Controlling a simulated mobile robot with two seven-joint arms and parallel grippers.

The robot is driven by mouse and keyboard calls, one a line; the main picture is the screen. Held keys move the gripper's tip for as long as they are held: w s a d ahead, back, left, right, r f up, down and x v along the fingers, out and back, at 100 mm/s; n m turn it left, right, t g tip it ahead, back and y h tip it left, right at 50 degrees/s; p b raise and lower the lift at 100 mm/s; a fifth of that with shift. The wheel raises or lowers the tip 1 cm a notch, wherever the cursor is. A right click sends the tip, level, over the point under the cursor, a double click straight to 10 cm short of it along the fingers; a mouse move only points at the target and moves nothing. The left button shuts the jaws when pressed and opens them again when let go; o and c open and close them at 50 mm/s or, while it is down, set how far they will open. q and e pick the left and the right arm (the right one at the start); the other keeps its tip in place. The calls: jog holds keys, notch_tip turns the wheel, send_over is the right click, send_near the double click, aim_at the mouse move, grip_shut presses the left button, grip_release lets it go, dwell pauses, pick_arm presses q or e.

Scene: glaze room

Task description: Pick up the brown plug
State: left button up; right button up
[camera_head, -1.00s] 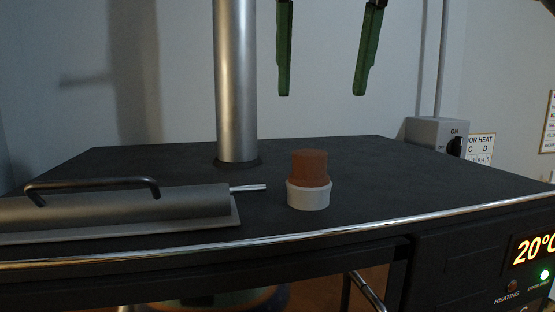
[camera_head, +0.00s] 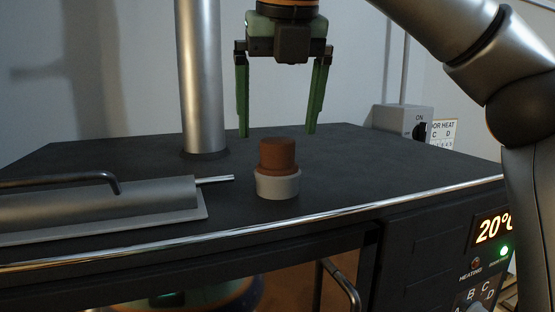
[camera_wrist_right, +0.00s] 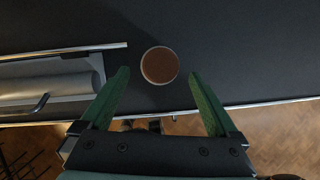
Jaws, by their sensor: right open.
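The brown plug (camera_head: 277,155) sits upright in a pale grey round collar (camera_head: 278,185) on the dark kiln top (camera_head: 345,180). In the right wrist view the plug (camera_wrist_right: 160,65) is a brown disc with a thin pale rim, ahead of the fingertips and roughly midway between their lines. My right gripper (camera_head: 278,134) has green fingers. It is open and empty, with its fingertips above and apart from the plug. Its fingers also show in the right wrist view (camera_wrist_right: 158,72). My left gripper is not in view.
A metal pipe (camera_head: 203,80) rises behind the plug to the left. A grey cylinder with a black handle (camera_head: 110,204) and a thin rod lies at left. A switch box (camera_head: 402,121) stands at the back right. A chrome rail (camera_head: 330,213) runs along the front edge.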

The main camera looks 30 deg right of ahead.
aim_at(277, 140)
jog(key=shift+x, duration=2.3)
jog(key=shift+w+d+r, duration=0.1)
jog(key=shift+w+d, duration=0.05)
jog(key=shift+w, duration=0.05)
jog(key=shift+c, duration=0.3)
jog(key=c, duration=1.4)
jog(key=shift+r, duration=0.1)
jog(key=shift+c, duration=0.2)
